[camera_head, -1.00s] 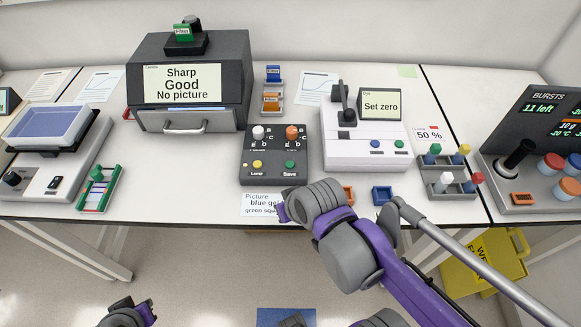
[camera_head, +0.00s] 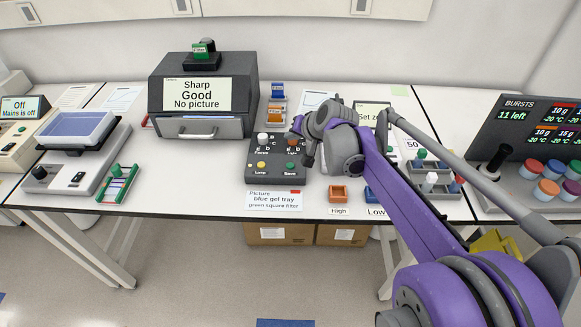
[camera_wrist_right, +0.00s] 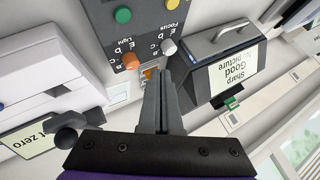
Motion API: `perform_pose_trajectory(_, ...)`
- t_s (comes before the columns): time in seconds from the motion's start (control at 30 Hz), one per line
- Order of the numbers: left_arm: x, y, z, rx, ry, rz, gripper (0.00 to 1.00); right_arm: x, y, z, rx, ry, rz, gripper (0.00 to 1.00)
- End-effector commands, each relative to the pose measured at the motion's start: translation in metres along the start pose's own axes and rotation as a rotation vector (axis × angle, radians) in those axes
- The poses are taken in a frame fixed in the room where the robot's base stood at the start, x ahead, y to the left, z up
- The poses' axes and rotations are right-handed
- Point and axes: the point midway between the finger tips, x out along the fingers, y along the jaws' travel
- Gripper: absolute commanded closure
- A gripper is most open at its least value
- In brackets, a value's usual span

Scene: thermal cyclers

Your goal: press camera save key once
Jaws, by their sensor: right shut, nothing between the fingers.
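The grey control box (camera_head: 257,180) lies in front of the dark camera unit (camera_head: 203,92), whose screen reads "Sharp Good No picture". The green Save key (camera_head: 290,168) is at the box's front right, beside the yellow Lamp key (camera_head: 261,165). Behind them are a white Focus knob (camera_head: 262,139) and an orange Light knob (camera_head: 293,141). My right gripper (camera_head: 309,160) is shut and empty, at the box's right edge. My left gripper is not in view.
A card (camera_head: 273,201) reading "blue gel tray, green square filter" lies in front of the box. An orange tray (camera_head: 338,195) and a blue tray (camera_head: 375,196) stand to its right. A white instrument is partly hidden behind my right arm. A rack (camera_head: 118,184) stands at left.

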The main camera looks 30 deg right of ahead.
Motion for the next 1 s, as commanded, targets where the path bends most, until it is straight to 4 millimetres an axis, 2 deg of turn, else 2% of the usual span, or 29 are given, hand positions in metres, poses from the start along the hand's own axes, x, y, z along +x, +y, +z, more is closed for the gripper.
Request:
perform_pose_trajectory(0.37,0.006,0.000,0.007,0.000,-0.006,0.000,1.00,0.006,0.005,0.006,-0.001,-0.003,0.002,1.00)
perform_pose_trajectory(0.8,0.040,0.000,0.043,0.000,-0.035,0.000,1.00,0.046,0.035,0.036,-0.002,-0.003,0.002,1.00)
perform_pose_trajectory(1.0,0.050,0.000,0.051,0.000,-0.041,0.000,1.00,0.060,0.044,0.045,-0.002,-0.002,0.002,1.00)
